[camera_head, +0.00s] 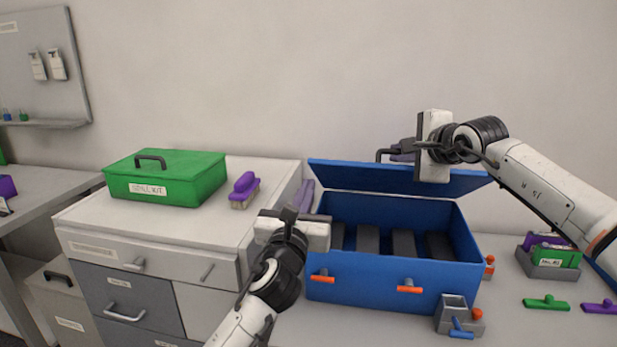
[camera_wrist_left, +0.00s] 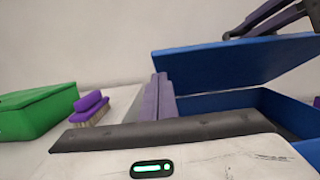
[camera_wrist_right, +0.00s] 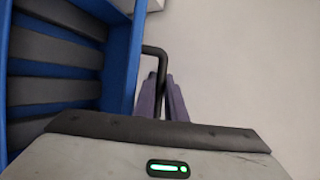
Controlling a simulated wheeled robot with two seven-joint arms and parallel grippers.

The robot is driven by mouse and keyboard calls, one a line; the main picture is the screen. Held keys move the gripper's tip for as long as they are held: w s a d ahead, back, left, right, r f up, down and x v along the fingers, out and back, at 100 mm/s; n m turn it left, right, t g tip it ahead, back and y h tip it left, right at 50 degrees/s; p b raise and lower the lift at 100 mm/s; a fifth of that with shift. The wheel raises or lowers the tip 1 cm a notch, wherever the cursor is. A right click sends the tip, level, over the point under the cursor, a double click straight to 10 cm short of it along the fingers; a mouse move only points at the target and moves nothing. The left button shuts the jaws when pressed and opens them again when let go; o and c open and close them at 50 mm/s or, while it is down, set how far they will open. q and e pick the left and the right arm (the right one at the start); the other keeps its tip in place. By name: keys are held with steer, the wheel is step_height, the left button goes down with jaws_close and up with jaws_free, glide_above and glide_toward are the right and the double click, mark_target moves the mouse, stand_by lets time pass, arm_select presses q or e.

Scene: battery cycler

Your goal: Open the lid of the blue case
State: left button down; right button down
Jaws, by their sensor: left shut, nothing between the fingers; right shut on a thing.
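The blue case (camera_head: 375,282) stands on the bench, with dark slotted blocks inside. Its lid (camera_head: 360,176) is raised and tilted up at the back, leaving the inside exposed. My right gripper (camera_head: 399,152) is shut on the lid's dark handle (camera_head: 383,153), which also shows at the purple fingers in the right wrist view (camera_wrist_right: 158,62). My left gripper (camera_head: 306,195) is shut and empty beside the case's left rear corner. Its purple fingers show in the left wrist view (camera_wrist_left: 158,98). Two orange latches (camera_head: 322,276) (camera_head: 409,287) are on the case front.
A green box (camera_head: 166,180) and a purple brush (camera_head: 244,188) sit on the cabinet top at left. A grey holder (camera_head: 451,312) with a blue-handled piece (camera_head: 461,330) stands at the case's front right. A grey tray (camera_head: 547,262) and green and purple handles (camera_head: 546,302) lie further right.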

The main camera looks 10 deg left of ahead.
mark_target(312, 165)
arm_select(q)
steer(key=shift+w+r, duration=0.4)
steer(key=shift+r, duration=0.25)
steer(key=shift+w+r, duration=0.4)
steer(key=shift+r, duration=0.25)
